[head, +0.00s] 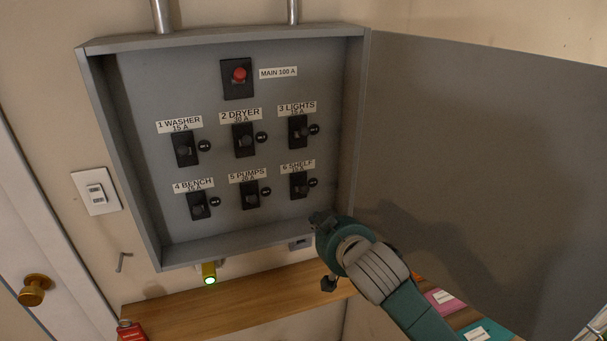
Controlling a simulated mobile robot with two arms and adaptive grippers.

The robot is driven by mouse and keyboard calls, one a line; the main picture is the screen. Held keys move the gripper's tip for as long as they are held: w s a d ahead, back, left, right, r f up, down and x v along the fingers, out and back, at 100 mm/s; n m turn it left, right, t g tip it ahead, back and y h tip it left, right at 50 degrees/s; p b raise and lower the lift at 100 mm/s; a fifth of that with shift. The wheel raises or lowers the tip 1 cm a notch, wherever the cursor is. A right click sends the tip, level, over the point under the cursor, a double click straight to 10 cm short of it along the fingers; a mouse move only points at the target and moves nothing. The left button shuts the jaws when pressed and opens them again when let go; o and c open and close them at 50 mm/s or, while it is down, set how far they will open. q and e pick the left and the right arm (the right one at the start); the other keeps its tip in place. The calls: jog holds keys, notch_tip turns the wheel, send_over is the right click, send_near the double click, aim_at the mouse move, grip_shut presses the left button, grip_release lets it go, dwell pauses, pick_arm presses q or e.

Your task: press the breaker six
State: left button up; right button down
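Breaker six (300,185), a black switch labelled "6 SHELF", is at the lower right of the grey breaker panel (228,222). My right gripper (321,219) is just below and to the right of breaker six, by the panel's lower right corner. It appears apart from the switch in the picture; how far it stands in front of the panel is hard to judge. Its dark fingers are small and partly hidden by my teal wrist, so whether they are open or shut does not show. My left gripper is not in view.
Breaker five (250,195) is left of breaker six and breaker three (298,131) is above it. The open panel door (480,160) stands on the right. A wooden shelf (225,305) runs below the panel.

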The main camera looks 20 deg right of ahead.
aim_at(296, 159)
notch_tip(296, 159, up, 13)
jog(key=s+a+t, duration=0.1)
jog(key=t, duration=0.1)
jog(key=shift+y, duration=0.3)
jog(key=shift+w+a+f, duration=0.1)
jog(key=p+x, duration=0.4)
jog(key=x, duration=0.6)
jog(key=shift+w, duration=0.1)
jog(key=s+f, duration=0.1)
jog(key=s+f+p, duration=0.1)
jog(key=f, duration=0.1)
jog(key=shift+s, duration=0.2)
jog(key=shift+f, duration=0.1)
jog(key=shift+w, duration=0.1)
